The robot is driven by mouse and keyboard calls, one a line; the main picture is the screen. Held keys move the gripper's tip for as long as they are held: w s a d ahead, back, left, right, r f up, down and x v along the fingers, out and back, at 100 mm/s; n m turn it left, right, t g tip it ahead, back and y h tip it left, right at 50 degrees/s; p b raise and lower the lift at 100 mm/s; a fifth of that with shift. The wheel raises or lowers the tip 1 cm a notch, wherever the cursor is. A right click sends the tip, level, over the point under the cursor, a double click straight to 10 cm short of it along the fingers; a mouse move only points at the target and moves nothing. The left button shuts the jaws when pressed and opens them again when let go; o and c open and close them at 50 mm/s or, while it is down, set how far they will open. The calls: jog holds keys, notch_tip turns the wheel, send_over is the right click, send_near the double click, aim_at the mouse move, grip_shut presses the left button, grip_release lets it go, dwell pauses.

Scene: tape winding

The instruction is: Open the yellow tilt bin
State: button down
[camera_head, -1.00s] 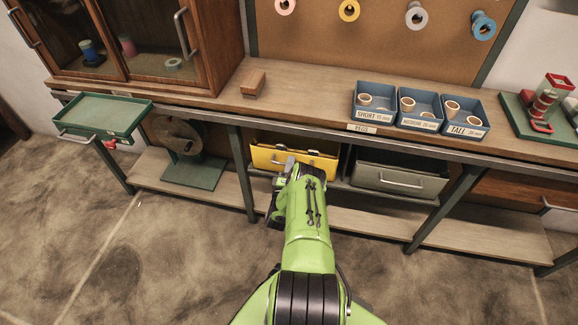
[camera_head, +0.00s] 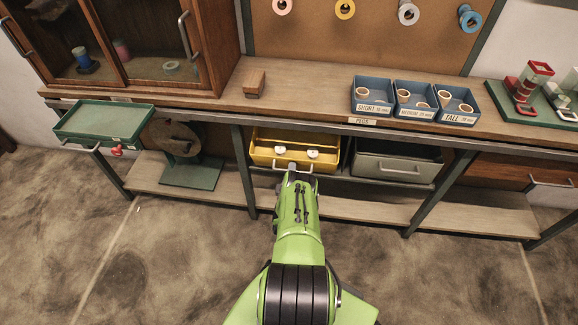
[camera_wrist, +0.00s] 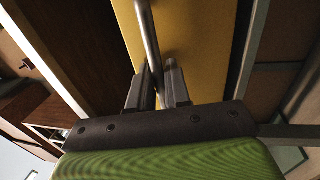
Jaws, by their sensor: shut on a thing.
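The yellow tilt bin (camera_head: 262,153) hangs under the workbench, left of a grey-green bin. Its front is tilted out, and two whitish round items (camera_head: 312,154) show inside. Its metal bar handle (camera_head: 311,172) runs along the front. My gripper (camera_head: 292,172) is at this handle, with my green arm reaching up from below. In the wrist view, my gripper (camera_wrist: 157,88) has its two dark fingers on either side of the handle bar (camera_wrist: 150,45), shut on it. The yellow front (camera_wrist: 195,45) fills the view behind the fingers. The exact finger contact is partly hidden.
The grey-green bin (camera_head: 398,163) is closed on the right. A green tray (camera_head: 103,123) juts out at left, near a dark disc on a green stand (camera_head: 183,170). Blue boxes of rings (camera_head: 414,97) stand on the bench. A lower shelf (camera_head: 355,211) runs beneath the bins.

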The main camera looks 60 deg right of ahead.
jog(key=shift+s+a+f, duration=0.35)
jog(key=shift+a+f, duration=0.3)
jog(key=shift+f, duration=0.15)
jog(key=c, duration=1.3)
grip_release()
jog(key=shift+c, duration=0.2)
